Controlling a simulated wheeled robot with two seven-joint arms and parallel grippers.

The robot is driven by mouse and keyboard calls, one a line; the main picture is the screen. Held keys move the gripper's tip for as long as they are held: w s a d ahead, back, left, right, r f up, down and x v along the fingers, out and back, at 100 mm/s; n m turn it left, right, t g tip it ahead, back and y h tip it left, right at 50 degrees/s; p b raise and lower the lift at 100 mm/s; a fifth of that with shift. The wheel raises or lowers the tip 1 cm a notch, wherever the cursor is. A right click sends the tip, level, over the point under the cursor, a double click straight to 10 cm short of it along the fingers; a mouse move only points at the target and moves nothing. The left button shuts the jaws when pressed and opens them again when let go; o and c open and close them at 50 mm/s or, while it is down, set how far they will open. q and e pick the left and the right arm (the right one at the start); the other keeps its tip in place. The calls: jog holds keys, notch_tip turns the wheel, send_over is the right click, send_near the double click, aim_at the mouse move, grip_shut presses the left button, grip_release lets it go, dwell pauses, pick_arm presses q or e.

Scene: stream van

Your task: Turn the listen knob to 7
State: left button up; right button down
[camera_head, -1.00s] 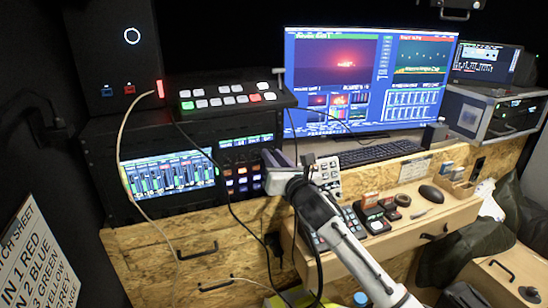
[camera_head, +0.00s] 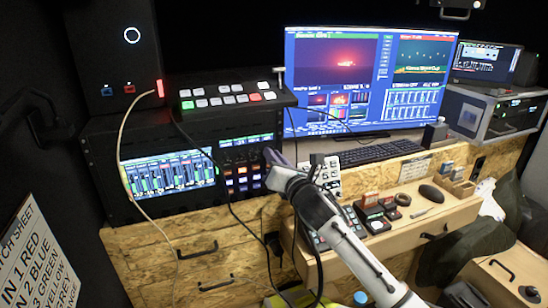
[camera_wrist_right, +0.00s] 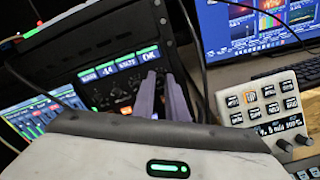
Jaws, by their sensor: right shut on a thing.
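My right gripper (camera_head: 272,158) reaches in from the lower right, its fingertips at the right part of the black rack panel. In the right wrist view its two purple-grey fingers (camera_wrist_right: 163,98) are close together against the dark knob panel (camera_wrist_right: 116,100), under a row of small lit displays (camera_wrist_right: 118,66). It is shut on a knob there. That knob is hidden by the fingers, so I cannot read its pointer or label. Small knobs show left of the fingers. My left gripper is not in view.
A cable (camera_head: 122,150) hangs down the rack's left side. A switcher with lit buttons (camera_head: 235,98) sits above. A white keypad (camera_head: 328,178) and keyboard (camera_head: 380,152) lie right of the gripper. A large monitor (camera_head: 365,80) stands behind. A wooden drawer front (camera_head: 190,250) is below.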

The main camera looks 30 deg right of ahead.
jog(key=n, duration=3.3)
jog(key=shift+f, duration=0.1)
dwell(0.4)
dwell(0.4)
jog(key=c, duration=2)
grip_release()
jog(key=shift+c, duration=0.2)
